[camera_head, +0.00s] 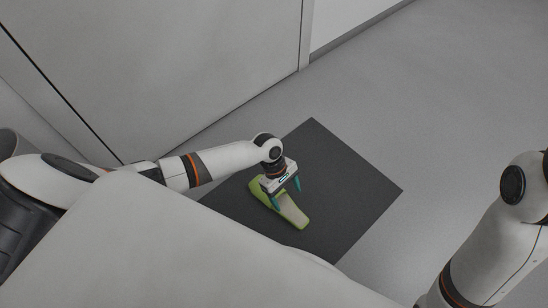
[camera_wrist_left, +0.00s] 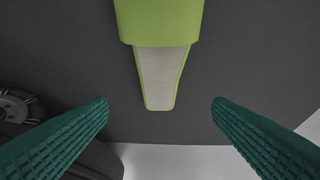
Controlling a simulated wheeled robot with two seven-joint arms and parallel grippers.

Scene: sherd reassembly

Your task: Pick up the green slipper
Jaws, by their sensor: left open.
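The green slipper (camera_head: 292,211) lies on a dark mat (camera_head: 345,175) on the floor, with its grey insole facing up. My left gripper (camera_head: 286,195) is above the slipper and hides part of it in the head view. In the left wrist view the slipper (camera_wrist_left: 159,60) is at the top middle, its closed green toe part cut off by the top edge and its narrower heel end pointing down. The right gripper is outside both views.
A pale wall or cabinet front (camera_head: 170,60) stands behind the mat at upper left. Grey floor (camera_head: 440,100) is clear to the right of the mat. My right arm is at the right edge.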

